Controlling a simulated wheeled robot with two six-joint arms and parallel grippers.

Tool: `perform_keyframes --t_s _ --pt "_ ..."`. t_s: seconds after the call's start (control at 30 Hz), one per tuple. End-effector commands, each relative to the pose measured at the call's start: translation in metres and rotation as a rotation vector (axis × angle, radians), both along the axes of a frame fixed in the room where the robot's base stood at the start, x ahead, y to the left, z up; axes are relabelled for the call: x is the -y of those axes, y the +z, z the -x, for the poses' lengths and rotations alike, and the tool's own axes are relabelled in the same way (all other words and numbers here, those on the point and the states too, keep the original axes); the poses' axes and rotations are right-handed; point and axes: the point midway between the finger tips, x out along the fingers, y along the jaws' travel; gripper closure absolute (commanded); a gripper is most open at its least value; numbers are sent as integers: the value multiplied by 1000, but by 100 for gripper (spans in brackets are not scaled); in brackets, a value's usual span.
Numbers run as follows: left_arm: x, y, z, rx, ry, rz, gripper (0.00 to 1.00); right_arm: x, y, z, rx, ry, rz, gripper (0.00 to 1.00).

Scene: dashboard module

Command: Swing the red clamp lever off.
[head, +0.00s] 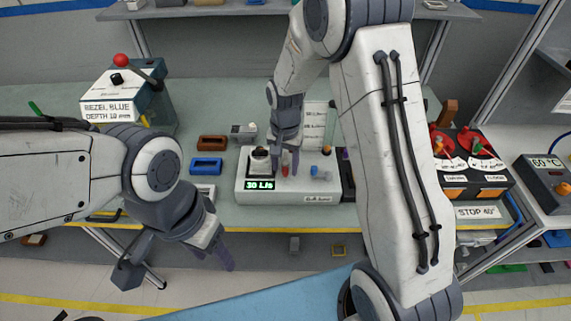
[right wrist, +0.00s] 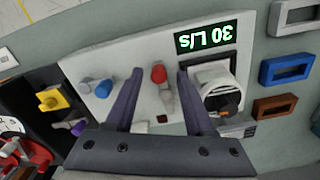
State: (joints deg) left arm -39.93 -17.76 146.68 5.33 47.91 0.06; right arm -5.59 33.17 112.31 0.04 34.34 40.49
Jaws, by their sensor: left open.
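A small lever with a red knob (right wrist: 158,74) stands on the white panel box (head: 256,195), right of its green "30 L/s" display; its red tip (head: 285,168) also shows in the head view. My right gripper (right wrist: 160,100) points down at the panel. Its two dark fingers are apart, one on each side of the red-tipped lever in the right wrist view; I cannot tell whether either touches it. In the head view my right gripper (head: 286,155) partly hides the lever. My left gripper (head: 226,252) is open and empty, in front of the bench's front edge.
A black and white knob (right wrist: 218,92) and a blue-tipped lever (right wrist: 102,88) flank the red one. Blue (head: 206,167) and brown (head: 212,143) frames lie left of the panel. A box with red discs (head: 478,146) stands at the right.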

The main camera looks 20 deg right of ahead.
Motion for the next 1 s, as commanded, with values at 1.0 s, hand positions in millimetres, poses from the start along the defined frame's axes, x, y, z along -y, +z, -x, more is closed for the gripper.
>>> perform_keyframes --t_s 1.0 --pt "0 -17 0 0 -1 0 46 0 105 1 -1 0 0 46"
